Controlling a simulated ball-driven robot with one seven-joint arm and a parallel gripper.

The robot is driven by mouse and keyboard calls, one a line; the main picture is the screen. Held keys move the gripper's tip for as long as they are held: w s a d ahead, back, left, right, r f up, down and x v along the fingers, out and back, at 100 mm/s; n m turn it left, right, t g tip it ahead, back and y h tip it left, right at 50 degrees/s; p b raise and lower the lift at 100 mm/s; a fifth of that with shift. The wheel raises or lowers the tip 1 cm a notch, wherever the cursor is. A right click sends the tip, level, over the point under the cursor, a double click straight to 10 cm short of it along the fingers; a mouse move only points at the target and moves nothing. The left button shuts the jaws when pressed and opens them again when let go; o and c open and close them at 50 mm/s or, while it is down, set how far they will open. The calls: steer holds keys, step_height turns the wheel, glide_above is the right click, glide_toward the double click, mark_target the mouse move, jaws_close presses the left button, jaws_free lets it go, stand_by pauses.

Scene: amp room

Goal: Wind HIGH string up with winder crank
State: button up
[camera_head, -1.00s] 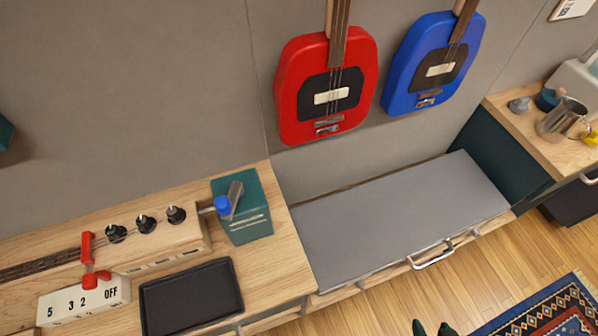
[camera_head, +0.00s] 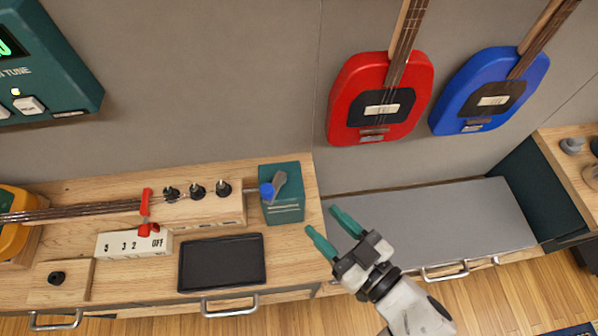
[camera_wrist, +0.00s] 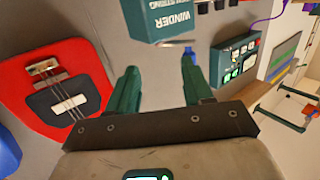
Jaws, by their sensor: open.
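The green winder box (camera_head: 284,207) stands at the right end of the wooden bench. Its crank (camera_head: 279,181), a grey arm with a blue knob (camera_head: 267,191), is on its upper side. Several strings on a neck (camera_head: 75,211) run toward black tuning pegs (camera_head: 197,190) on a wooden block left of the box; I cannot tell which is HIGH. My gripper (camera_head: 322,222) is open and empty, right of and below the box, apart from it. In the wrist view the box (camera_wrist: 160,20) reads "WINDER" upside down, with the blue knob (camera_wrist: 189,50) beyond the fingertips (camera_wrist: 158,80).
A red clamp (camera_head: 146,210) crosses the neck above a white block (camera_head: 134,244) marked 5, 3, 2, OFF. A black tray (camera_head: 222,263) lies in front. A green tuner (camera_head: 40,60) hangs at upper left. Red (camera_head: 372,98) and blue (camera_head: 487,92) guitars hang above a grey surface (camera_head: 430,220).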

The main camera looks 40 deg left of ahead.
mark_target(262, 187)
steer(key=s+a+r+g+p, duration=0.1)
steer(key=a, duration=0.3)
steer(key=s+a+r+n+g, duration=0.1)
steer(key=a, duration=0.4)
steer(key=s+a+r+n+g+y+p, duration=0.1)
steer(key=a, duration=0.4)
steer(key=shift+p, duration=0.35)
steer(key=shift+c, duration=0.3)
jaws_close()
